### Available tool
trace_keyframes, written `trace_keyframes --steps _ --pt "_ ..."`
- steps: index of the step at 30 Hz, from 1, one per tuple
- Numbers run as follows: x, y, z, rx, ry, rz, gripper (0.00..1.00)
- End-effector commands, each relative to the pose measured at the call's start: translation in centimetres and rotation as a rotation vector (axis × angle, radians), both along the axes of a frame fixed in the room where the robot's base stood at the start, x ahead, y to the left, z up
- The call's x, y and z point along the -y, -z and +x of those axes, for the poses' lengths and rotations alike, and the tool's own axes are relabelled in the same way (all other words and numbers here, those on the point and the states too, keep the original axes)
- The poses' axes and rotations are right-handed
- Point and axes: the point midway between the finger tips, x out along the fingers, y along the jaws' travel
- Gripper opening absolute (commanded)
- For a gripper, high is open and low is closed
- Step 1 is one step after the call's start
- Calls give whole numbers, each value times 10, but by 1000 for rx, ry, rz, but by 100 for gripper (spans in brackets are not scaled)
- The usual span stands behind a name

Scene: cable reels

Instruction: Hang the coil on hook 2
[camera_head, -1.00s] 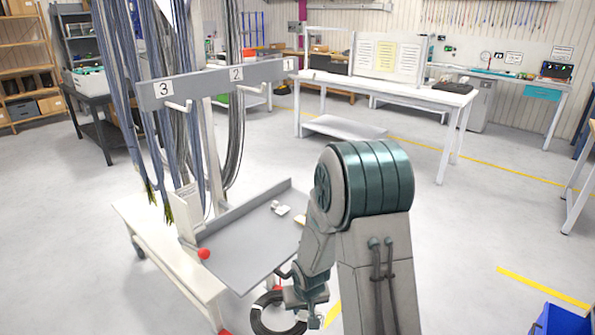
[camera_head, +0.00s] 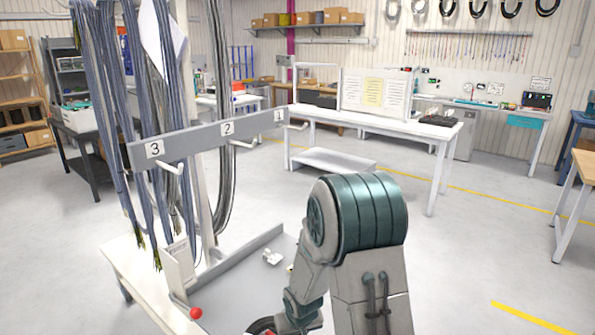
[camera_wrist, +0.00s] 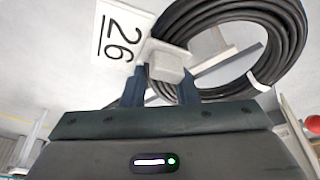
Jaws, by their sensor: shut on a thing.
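The black coil (camera_wrist: 292,35) is wound in a ring with a white band and hangs from a white block (camera_wrist: 166,60). My gripper (camera_wrist: 160,88) is shut on this block, with one dark finger on each side. A white tag marked 26 (camera_wrist: 118,38) is beside the block. Hook 2 (camera_head: 240,144) is a white peg on the grey bar, under the label 2, and is empty. The coil is well below the hook and apart from it.
Hook 3 (camera_head: 172,168) and hook 1 (camera_head: 297,127) stick out from the same bar (camera_head: 200,140). Long cable bundles (camera_head: 115,120) hang behind it at the left. A grey tray (camera_head: 235,262) and a red ball (camera_head: 195,313) are below. Open floor lies to the right.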

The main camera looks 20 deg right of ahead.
Motion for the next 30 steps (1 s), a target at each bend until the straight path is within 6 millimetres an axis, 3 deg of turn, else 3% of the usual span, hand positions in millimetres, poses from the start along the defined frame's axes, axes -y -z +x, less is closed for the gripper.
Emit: trace_keyframes --steps 5,11,18,24,30 --pt "14 -21 23 67 -7 -14 0" --pt "35 -61 54 195 -36 -45 0" --pt "66 -144 86 483 -139 -86 0" --pt "80 -202 90 717 -243 -84 0" --pt "89 -254 82 938 -346 -55 0"
